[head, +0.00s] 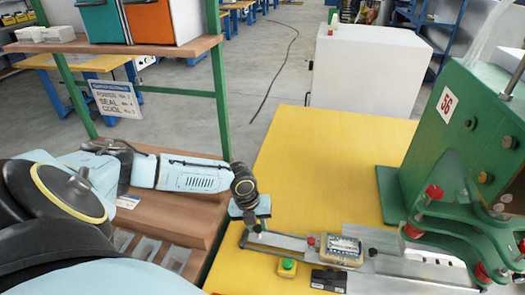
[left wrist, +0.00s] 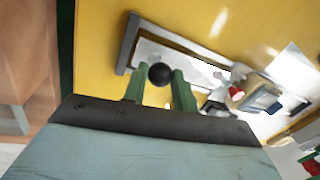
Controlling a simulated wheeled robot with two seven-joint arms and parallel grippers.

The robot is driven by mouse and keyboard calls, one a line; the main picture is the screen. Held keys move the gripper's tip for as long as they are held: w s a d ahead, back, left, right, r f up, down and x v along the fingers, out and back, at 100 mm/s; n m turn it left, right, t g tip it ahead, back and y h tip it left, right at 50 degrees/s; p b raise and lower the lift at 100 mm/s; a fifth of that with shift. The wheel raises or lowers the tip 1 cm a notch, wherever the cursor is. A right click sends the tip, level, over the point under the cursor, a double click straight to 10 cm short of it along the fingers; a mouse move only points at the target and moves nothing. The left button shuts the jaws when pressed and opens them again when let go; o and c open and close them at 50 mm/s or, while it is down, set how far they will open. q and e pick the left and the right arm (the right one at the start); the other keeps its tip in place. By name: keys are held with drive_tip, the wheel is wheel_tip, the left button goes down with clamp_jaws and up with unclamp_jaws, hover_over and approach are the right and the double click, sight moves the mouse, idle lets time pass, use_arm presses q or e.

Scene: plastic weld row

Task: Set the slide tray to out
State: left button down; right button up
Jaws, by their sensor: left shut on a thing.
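The slide tray (head: 285,240) is a long flat metal piece on the yellow bench, running from near my left gripper toward the green press. It also shows in the left wrist view (left wrist: 190,57). My left gripper (head: 256,226) is at the tray's left end. In the left wrist view its two green fingers (left wrist: 160,86) are shut on a round black knob (left wrist: 160,74). In the head view the knob is mostly hidden by the gripper. A small package with a pale top (head: 342,249) sits farther right along the tray line. My right gripper is not in view.
A green press (head: 455,140) marked 56 stands at the right, with red knobs low on it. A yellow box with a green button (head: 288,266) and a black block (head: 328,280) lie in front of the tray. The yellow bench top (head: 320,160) behind the tray is clear.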

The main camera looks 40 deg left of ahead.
use_arm(q)
drive_tip(key=shift+s+a, duration=0.1)
drive_tip(key=shift+a, duration=0.15)
drive_tip(key=c, duration=1.3)
unclamp_jaws()
drive_tip(key=shift+a, duration=0.1)
drive_tip(key=shift+o, duration=0.9)
wheel_tip(320, 180, up, 13)
drive_tip(key=s+a+p, duration=0.1)
drive_tip(key=shift+s+a, duration=0.35)
drive_tip(key=shift+s, duration=0.05)
